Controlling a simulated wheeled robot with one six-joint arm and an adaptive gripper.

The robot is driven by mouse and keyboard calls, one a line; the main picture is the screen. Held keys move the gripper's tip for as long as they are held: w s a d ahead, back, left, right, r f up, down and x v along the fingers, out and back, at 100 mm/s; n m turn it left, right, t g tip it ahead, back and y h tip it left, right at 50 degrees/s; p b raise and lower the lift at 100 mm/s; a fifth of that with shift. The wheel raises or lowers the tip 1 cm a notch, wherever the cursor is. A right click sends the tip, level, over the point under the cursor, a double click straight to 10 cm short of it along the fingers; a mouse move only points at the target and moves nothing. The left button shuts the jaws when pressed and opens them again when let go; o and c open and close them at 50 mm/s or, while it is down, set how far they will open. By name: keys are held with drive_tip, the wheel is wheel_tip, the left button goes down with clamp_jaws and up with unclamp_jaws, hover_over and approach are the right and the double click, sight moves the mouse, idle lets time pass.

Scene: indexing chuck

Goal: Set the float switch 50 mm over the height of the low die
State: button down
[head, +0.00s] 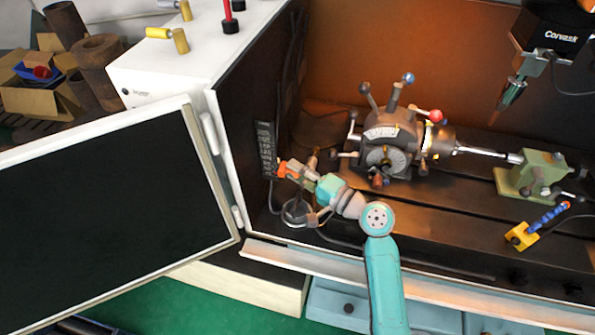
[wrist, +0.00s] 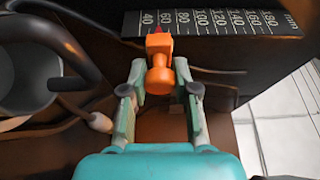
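The float switch (wrist: 160,78) is an orange knob-shaped piece at the dark scale plate (wrist: 215,22), which is marked in mm from 40 to 180. A small red tip at its far end lies near the 40 and 60 marks. My gripper (wrist: 160,74) straddles the orange knob, one finger close on each side; whether the fingers touch it I cannot tell. In the head view my gripper (head: 292,172) is at the cabinet's left inner wall, just below the scale plate (head: 265,150). No piece is clearly identifiable as the low die.
The indexing chuck (head: 390,140) with several levers stands right of my gripper, facing a green tailstock (head: 535,172). A grey round object (wrist: 28,75) and a cable lie left of the fingers. An open door (head: 110,205) stands at left. Yellow pieces (head: 180,40) stand on the cabinet top.

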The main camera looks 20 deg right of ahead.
drive_tip(key=shift+r, duration=1)
drive_tip(key=c, duration=0.9)
unclamp_jaws()
drive_tip(key=shift+o, duration=0.2)
drive_tip(key=v, duration=1.2)
drive_tip(key=shift+d+f, duration=0.1)
